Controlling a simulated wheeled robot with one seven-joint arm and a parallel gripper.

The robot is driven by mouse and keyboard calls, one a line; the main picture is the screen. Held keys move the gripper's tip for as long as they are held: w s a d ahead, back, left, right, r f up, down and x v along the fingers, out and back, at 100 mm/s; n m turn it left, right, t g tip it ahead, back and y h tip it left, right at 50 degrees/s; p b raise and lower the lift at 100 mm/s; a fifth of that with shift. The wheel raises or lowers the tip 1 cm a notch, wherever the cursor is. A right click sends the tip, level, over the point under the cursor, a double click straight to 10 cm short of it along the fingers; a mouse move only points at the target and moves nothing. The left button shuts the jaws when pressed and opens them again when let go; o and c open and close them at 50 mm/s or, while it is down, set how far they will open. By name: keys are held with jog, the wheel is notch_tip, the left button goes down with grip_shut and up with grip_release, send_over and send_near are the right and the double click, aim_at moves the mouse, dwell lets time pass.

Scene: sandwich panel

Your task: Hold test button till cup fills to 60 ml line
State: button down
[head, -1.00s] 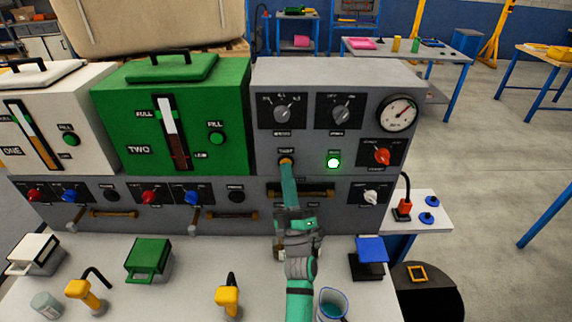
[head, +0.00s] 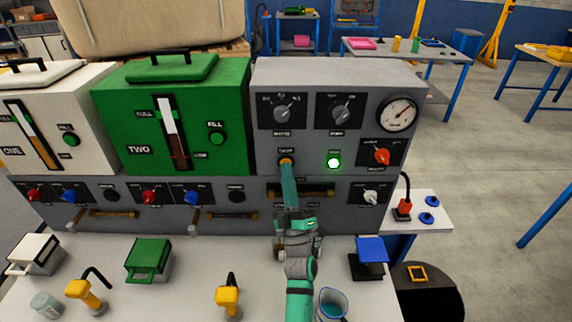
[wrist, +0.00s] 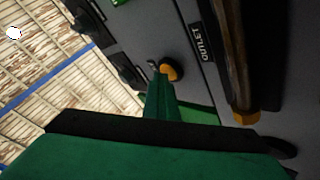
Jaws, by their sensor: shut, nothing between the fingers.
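The test button (head: 286,161) is a small orange button on the grey panel (head: 352,97), under a small label. In the wrist view an orange round button (wrist: 168,72) shows at the tip of my fingers. My gripper (head: 287,168) is shut and empty, its tip at the button. I cannot tell how far the button is pressed in. A clear cup (head: 332,304) with blue liquid stands on the counter beside my arm, at the bottom edge of the head view. Its line markings are too small to read.
A green lamp (head: 334,163) is lit right of the button. A gauge (head: 399,113) and several knobs sit on the panel. A green tank unit (head: 188,120) stands left. Yellow handled tools (head: 228,297) and a blue-topped block (head: 370,251) stand on the white counter (head: 190,300).

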jog(key=shift+s, duration=0.8)
jog(key=shift+s, duration=0.1)
jog(key=s, duration=0.4)
jog(key=shift+s, duration=0.4)
dwell(0.3)
